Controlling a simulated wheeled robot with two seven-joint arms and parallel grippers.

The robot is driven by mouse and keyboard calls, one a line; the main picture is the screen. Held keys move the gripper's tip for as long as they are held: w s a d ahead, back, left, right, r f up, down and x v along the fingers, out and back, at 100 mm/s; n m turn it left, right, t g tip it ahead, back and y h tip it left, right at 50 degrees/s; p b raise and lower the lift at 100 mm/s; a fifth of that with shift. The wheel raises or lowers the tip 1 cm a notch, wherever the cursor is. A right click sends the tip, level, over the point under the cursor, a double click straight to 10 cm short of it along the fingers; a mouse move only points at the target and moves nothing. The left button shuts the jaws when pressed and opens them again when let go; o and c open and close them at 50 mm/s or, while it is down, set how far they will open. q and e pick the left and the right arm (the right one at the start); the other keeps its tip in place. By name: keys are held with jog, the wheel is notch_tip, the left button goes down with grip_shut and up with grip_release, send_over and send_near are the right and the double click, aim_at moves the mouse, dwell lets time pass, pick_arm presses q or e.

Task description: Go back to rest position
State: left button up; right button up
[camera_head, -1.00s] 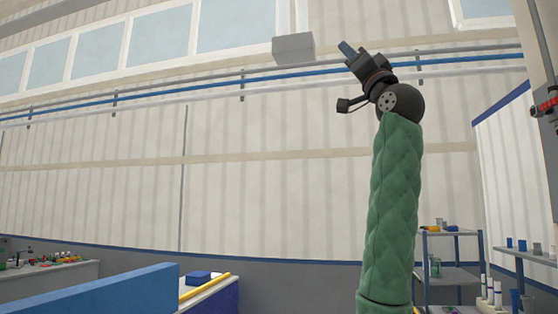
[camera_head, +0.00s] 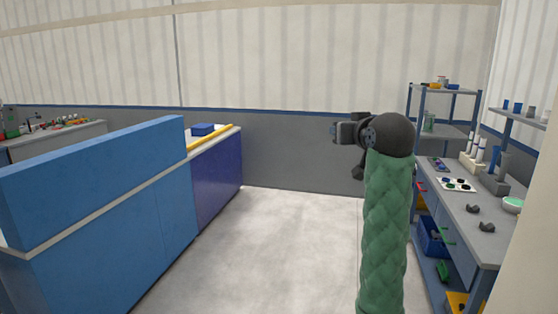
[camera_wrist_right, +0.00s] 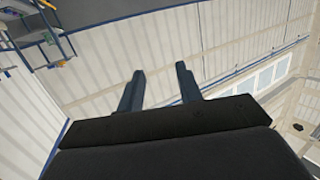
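My right arm, in a green padded sleeve, rises from the bottom right of the head view. Its dark gripper (camera_head: 340,132) is held up in free air and points left, with the gap between its fingers not clear there. In the right wrist view the two fingers of the right gripper (camera_wrist_right: 160,69) stand apart with nothing between them, against the pale wall. My left gripper is not in view.
A blue partition (camera_head: 90,205) and a purple-sided counter (camera_head: 218,172) stand at the left. A workbench (camera_head: 462,215) with small parts and white upright pipes (camera_head: 478,150) is at the right, before a shelf rack (camera_head: 445,90). The floor (camera_head: 275,245) between is clear.

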jog(key=s+f+g+h, duration=0.15)
jog(key=s+f, duration=0.45)
jog(key=f, duration=0.8)
jog(key=s+f+g, duration=0.3)
jog(key=s+f, duration=0.2)
jog(key=f, duration=1)
jog(key=s+f+g+h, duration=0.1)
jog(key=s+f+g, duration=0.35)
jog(key=f, duration=0.95)
jog(key=s+f+g, duration=0.2)
jog(key=s+f, duration=1.1)
jog(key=s, duration=0.3)
jog(key=s+f+g, duration=0.3)
jog(key=s+f, duration=1)
jog(key=s, duration=0.4)
jog(key=shift+a, duration=0.1)
